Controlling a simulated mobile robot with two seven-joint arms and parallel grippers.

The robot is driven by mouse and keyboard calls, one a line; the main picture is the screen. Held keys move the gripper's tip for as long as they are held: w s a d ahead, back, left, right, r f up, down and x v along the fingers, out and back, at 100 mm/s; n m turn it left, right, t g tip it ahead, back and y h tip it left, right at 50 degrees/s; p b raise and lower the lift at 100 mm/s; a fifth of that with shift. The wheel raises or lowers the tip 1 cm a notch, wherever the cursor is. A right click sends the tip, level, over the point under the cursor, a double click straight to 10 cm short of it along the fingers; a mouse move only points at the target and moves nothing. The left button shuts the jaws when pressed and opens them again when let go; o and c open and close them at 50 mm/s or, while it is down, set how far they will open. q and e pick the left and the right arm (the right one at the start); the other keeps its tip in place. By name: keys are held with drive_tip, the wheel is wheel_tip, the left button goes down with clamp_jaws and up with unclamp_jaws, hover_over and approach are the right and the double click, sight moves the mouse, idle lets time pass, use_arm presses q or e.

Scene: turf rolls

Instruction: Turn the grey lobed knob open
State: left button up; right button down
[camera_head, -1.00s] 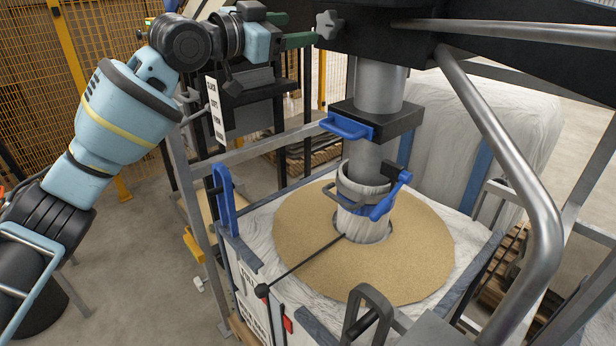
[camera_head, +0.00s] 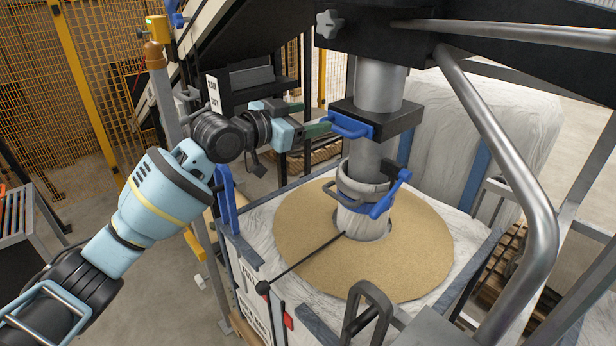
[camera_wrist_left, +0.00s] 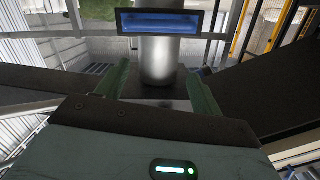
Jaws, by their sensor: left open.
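The grey lobed knob (camera_head: 328,24) sits on the side of the dark overhead beam, at the top of the head view. My left gripper (camera_head: 317,117) is well below the knob, with its green fingers apart and nothing between them. Its tips are close to the blue handle (camera_head: 350,126) of the dark block around the spout; I cannot tell whether they touch. In the left wrist view the open fingers (camera_wrist_left: 158,72) point toward the blue handle (camera_wrist_left: 160,21) and the grey pipe. The knob is not seen there. My right gripper is out of view.
The grey spout pipe (camera_head: 379,88) runs down into a bag of tan grain (camera_head: 310,236). A blue clamp lever (camera_head: 391,194) is on the lower spout. Thick grey rails (camera_head: 520,170) stand at the right. A rod with a black ball (camera_head: 263,288) crosses the bag's front.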

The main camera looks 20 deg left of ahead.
use_arm(q)
wheel_tip(320, 180, down, 12)
drive_tip(key=s+d+n, duration=0.1)
drive_tip(key=s, duration=0.2)
drive_tip(key=shift+d+f+y, duration=0.15)
drive_tip(key=shift+y, duration=0.25)
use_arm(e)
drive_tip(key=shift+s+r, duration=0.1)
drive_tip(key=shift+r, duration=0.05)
